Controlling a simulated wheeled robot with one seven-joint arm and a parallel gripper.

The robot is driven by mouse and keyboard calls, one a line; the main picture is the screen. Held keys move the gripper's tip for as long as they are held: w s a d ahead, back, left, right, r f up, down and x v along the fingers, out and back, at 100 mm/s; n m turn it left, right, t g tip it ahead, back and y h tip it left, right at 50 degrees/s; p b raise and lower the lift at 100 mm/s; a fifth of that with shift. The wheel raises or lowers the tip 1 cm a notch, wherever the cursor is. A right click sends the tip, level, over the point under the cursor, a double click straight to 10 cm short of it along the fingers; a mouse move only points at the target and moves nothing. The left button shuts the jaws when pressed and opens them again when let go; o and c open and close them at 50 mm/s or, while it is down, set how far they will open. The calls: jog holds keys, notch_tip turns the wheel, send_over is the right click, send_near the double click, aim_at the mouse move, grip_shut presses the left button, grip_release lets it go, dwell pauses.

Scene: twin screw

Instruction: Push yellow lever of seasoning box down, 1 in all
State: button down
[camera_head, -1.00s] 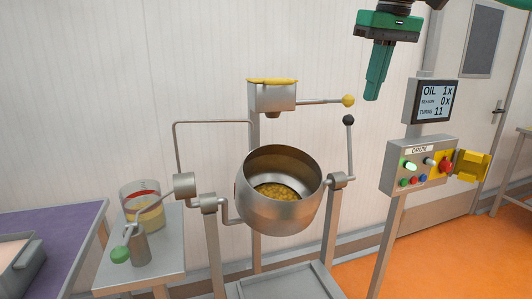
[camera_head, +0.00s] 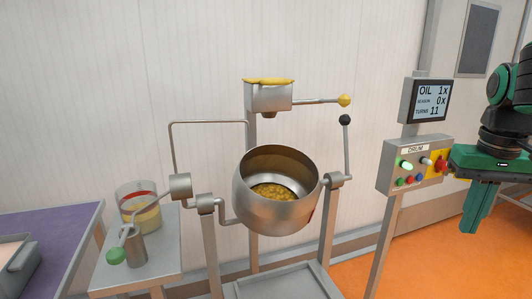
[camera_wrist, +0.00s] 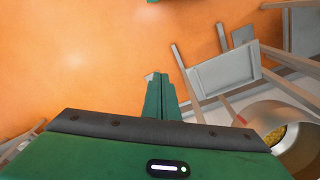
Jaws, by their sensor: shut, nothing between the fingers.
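The seasoning box (camera_head: 268,97) is a grey metal box with a yellow lid, mounted above the drum. Its lever (camera_head: 318,101) sticks out to the right, roughly level, and ends in a yellow ball (camera_head: 345,100). My gripper (camera_head: 474,224) is green, shut and empty, pointing down at the right side of the head view. It is well to the right of the yellow ball, lower than it and apart from it. In the wrist view the shut fingers (camera_wrist: 160,95) point at the orange floor; the seasoning box is not visible there.
The steel drum (camera_head: 278,190) holds yellowish food; a black-knobbed lever (camera_head: 346,150) stands at its right. The control box (camera_head: 414,164) and screen (camera_head: 429,101) stand between the drum and my gripper. The screen reads OIL 1x, season 0x, turns 11. A jar (camera_head: 139,205) stands at left.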

jog(key=s+f+m, duration=0.3)
jog(key=s+f, duration=1)
jog(key=s, duration=0.1)
jog(key=shift+d+f+g+y, duration=0.3)
jog(key=shift+d+f, duration=0.1)
jog(key=shift+d, duration=0.05)
jog(key=shift+s, duration=0.1)
